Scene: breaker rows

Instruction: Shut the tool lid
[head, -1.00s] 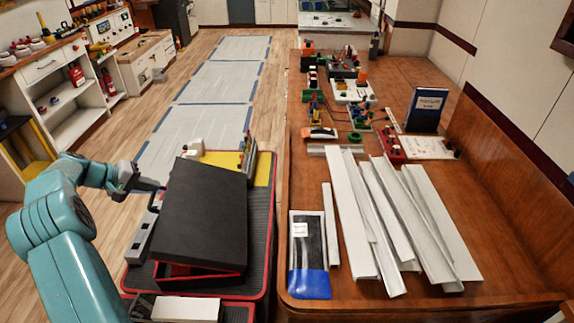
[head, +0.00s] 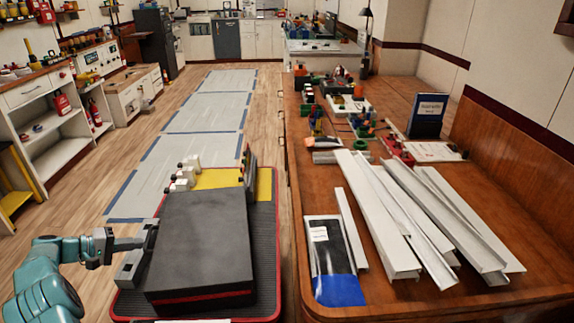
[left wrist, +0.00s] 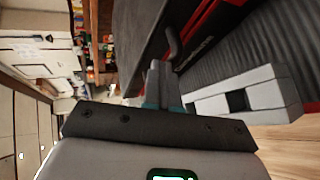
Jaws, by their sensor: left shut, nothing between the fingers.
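The tool lid (head: 203,230) is a large dark grey panel over the tool box on the tray at lower left centre. A thin red band (head: 205,301) shows under its near edge. It looks nearly flat; I cannot tell if it is fully seated. My left gripper (head: 146,240) is shut and empty, at the left side of the lid, by a grey block (head: 131,270). In the left wrist view, the shut fingers (left wrist: 156,88) are close to a dark panel (left wrist: 140,40), and red box parts (left wrist: 212,35) show beyond. Contact is unclear. My right gripper is out of view.
The ribbed tray (head: 267,265) has a red rim and holds a yellow panel and small white parts behind the lid. The wooden bench (head: 440,300) on the right carries white channels (head: 375,215) and a blue-black pouch (head: 335,265). Floor is open behind the tray.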

